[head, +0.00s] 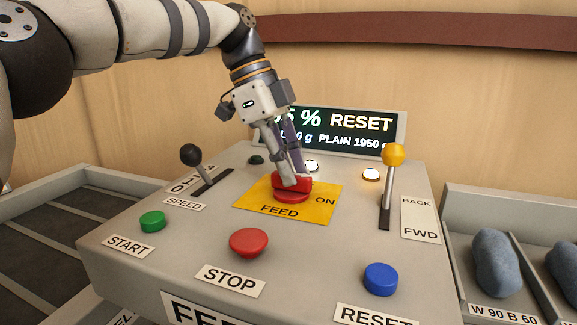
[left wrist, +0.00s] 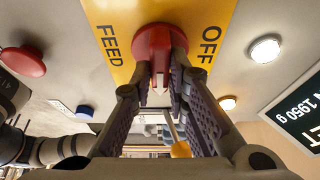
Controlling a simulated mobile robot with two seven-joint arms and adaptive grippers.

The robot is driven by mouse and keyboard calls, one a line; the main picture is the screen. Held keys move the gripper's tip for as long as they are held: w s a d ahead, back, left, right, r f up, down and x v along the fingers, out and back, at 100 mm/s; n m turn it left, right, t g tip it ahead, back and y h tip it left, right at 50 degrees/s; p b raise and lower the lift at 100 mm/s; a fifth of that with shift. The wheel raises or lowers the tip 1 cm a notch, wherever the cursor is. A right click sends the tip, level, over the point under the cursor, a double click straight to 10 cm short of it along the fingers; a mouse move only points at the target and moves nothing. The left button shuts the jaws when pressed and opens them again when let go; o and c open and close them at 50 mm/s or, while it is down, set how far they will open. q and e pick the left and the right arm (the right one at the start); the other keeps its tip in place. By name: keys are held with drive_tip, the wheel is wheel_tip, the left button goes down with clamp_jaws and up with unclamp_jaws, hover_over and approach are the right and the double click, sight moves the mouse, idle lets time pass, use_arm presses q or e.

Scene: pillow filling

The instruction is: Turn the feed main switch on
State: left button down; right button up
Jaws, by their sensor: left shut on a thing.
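The feed main switch (head: 292,197) is a red rotary knob on a yellow plate (head: 252,204) marked FEED and ON in the head view. My left gripper (head: 291,181) reaches down from above, its fingers shut on the knob's raised grip. In the left wrist view, the red knob (left wrist: 160,37) sits at the fingertips (left wrist: 161,82), on the yellow plate marked FEED and OFF. A pale mark shows on the knob between the fingers. The fingers partly hide the grip, so its exact pointing is hard to tell. My right gripper is not visible.
Around the switch stand a black speed lever (head: 191,156), a yellow-knobbed lever (head: 394,156), and green START (head: 152,222), red STOP (head: 249,242) and blue RESET (head: 381,279) buttons. A display (head: 345,127) stands behind. Trays with blue-grey pillows (head: 495,262) lie right.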

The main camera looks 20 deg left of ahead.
use_arm(q)
drive_tip(key=c, duration=1.6)
unclamp_jaws()
drive_tip(key=shift+o, duration=0.2)
drive_tip(key=v, duration=0.7)
drive_tip(key=shift+r, duration=0.25)
drive_tip(key=shift+a, duration=0.1)
